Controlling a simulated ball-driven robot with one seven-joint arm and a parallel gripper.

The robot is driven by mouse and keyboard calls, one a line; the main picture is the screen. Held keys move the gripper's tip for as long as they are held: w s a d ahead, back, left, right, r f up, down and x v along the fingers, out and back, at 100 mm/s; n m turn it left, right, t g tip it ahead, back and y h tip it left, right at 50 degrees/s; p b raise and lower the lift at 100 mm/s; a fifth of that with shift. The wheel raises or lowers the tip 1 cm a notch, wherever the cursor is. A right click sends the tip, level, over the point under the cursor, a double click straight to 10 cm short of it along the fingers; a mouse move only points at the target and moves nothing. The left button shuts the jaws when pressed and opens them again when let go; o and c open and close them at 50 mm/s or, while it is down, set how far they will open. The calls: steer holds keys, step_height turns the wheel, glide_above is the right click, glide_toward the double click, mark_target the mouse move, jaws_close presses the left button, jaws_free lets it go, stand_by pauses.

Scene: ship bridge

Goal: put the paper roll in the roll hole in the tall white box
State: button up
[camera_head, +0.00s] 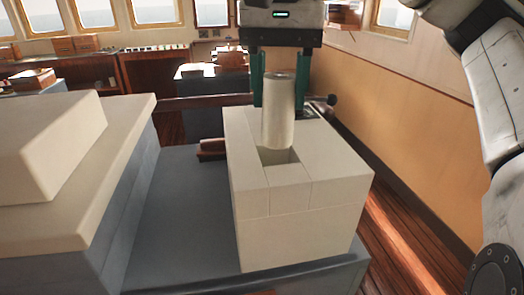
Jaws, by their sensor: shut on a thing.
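The paper roll (278,115) is a pale upright cylinder. My gripper (279,92) comes down from above with a green finger on each side of the roll and is shut on it. The tall white box (296,235) stands on a grey surface, with a square roll hole (279,156) in its top. The roll's lower end overlaps the back part of the hole in this view. I cannot tell whether the lower end is inside the hole or just above it. Part of the hole is hidden behind the roll.
A grey counter (180,215) holds the box. A large cream block (45,150) on a grey-blue cabinet stands at the left. A rail (200,102) with a dark knob runs behind the box. Wood floor (405,245) and a tan wall lie at the right.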

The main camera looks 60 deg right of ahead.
mark_target(278, 135)
step_height(278, 135, down, 7)
steer(key=shift+f, duration=0.15)
stand_by(0.4)
steer(key=shift+f, duration=0.1)
steer(key=shift+s+f+b, duration=0.15)
steer(key=shift+f+b, duration=0.5)
steer(key=o, duration=1.2)
steer(key=shift+f, duration=0.15)
steer(key=shift+r+p, duration=0.65)
steer(key=shift+r, duration=0.25)
step_height(278, 135, up, 12)
